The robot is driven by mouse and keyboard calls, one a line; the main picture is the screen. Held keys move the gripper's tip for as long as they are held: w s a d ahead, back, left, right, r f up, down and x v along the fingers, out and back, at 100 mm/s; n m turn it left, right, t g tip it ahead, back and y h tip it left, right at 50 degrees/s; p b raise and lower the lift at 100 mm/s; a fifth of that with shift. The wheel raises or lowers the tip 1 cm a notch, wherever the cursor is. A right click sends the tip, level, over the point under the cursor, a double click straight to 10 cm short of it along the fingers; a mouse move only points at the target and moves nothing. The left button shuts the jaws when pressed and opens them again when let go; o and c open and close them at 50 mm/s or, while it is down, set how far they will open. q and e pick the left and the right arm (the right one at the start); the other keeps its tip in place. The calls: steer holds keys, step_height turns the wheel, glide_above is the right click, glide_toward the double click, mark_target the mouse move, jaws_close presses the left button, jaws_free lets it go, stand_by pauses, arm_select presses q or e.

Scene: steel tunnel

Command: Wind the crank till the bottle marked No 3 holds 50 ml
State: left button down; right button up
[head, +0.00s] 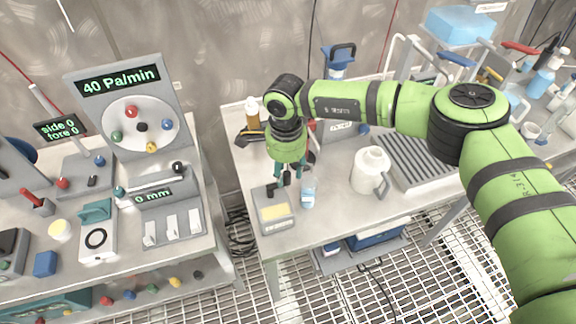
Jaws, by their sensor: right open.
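My right gripper (284,183) points down over the front left of the middle table, its dark fingers apart with nothing clearly held between them. Just right of the fingers stands a small clear bottle (308,192) with a bluish tint; its marking and level are too small to read. Directly below and in front of the fingers is a grey box (277,222) with a yellowish panel. Dark parts at its back edge merge with the fingertips, so I cannot tell whether they touch. I cannot make out a crank for certain; my right arm hides part of the table. My left gripper is out of view.
A white jug (369,171) and a grey ridged tray (416,160) stand right of the bottle. An amber bottle (252,113) stands behind the gripper. The left bench holds a "40 Pa/min" panel (130,100) and small devices. A gap with grating floor separates the tables.

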steer(key=shift+f, duration=0.4)
jaws_close()
